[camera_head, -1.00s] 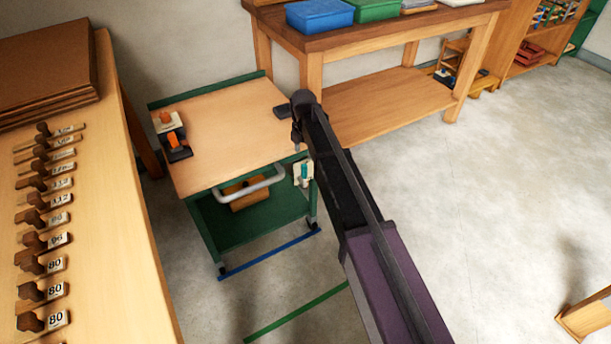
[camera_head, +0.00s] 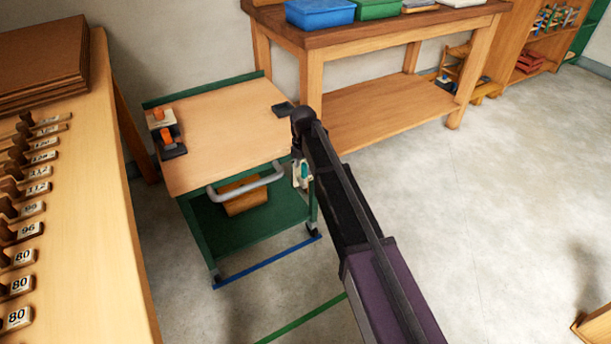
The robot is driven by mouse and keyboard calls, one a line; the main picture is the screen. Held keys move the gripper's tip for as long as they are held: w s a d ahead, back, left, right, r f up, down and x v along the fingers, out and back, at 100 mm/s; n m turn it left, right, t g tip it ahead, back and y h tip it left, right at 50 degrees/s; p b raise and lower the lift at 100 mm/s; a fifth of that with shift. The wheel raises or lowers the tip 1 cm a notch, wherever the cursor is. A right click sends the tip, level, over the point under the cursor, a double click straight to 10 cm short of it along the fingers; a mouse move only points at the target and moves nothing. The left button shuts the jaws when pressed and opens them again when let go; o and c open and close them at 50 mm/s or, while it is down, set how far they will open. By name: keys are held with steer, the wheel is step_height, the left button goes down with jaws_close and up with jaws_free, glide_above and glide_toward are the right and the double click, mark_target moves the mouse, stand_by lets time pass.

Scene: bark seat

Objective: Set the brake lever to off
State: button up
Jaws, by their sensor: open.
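A small teal lever (camera_head: 304,169), which looks like the brake lever, stands roughly upright on a pale plate (camera_head: 296,181) at the front right of the green-framed cart (camera_head: 230,128). Markings on the plate are too small to read. My gripper (camera_head: 297,151) is at the far end of my dark arm, just above and left of the lever. Only a small dark part of it shows below the wrist. It is open, with nothing seen in it. The arm hides most of the gripper and the area right of the lever. I cannot tell whether they touch.
A grey handle bar (camera_head: 246,183) crosses the cart front. Two orange-knobbed pieces (camera_head: 166,135) sit on its left side and a dark tray (camera_head: 284,109) at its back right. A wooden bench (camera_head: 390,104) stands behind; a long table (camera_head: 95,240) is at left.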

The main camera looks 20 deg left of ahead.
steer(key=shift+f+b, duration=0.65)
steer(key=shift+f, duration=0.25)
jaws_close()
steer(key=shift+d, duration=0.45)
steer(key=shift+a, duration=0.35)
